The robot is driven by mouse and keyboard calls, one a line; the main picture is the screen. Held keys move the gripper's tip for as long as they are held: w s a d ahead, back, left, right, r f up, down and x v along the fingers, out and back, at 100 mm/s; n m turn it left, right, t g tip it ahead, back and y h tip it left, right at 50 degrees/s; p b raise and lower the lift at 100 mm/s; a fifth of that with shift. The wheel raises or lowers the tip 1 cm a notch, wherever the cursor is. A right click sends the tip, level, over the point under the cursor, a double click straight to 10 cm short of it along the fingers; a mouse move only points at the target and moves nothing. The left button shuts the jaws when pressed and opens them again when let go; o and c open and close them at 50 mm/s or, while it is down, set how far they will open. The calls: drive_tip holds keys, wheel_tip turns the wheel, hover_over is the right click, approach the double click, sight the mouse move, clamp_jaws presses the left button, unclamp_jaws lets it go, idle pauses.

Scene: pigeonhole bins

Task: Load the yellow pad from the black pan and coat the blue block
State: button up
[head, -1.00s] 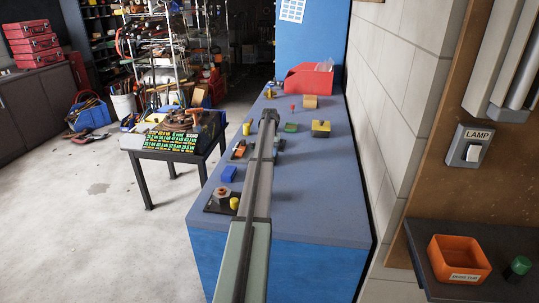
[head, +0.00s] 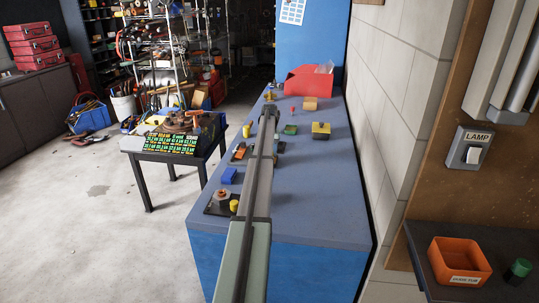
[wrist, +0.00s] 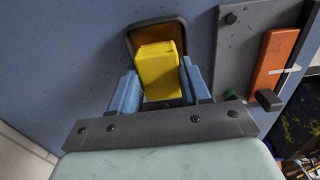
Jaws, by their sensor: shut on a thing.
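The yellow pad (wrist: 160,75) is a yellow block between the two blue fingers of my gripper (wrist: 158,82) in the wrist view. My gripper is shut on it. The black pan (wrist: 146,33) has a dark rim and a brownish-orange inside, and lies just beyond the pad's far end. I cannot tell whether the pad touches the pan. In the head view my arm hides the pad and most of the area around the fingers. The blue block (head: 229,175) lies on the blue bench, left of my arm and nearer the front.
A dark board with an orange piece (wrist: 274,62) is right of the pan in the wrist view. On the bench (head: 320,205) are a yellow-and-black block (head: 320,130), an orange block (head: 310,103), a yellow cylinder (head: 234,206) and a red bin (head: 305,82). The front right is clear.

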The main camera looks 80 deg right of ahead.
drive_tip(key=shift+r, duration=2)
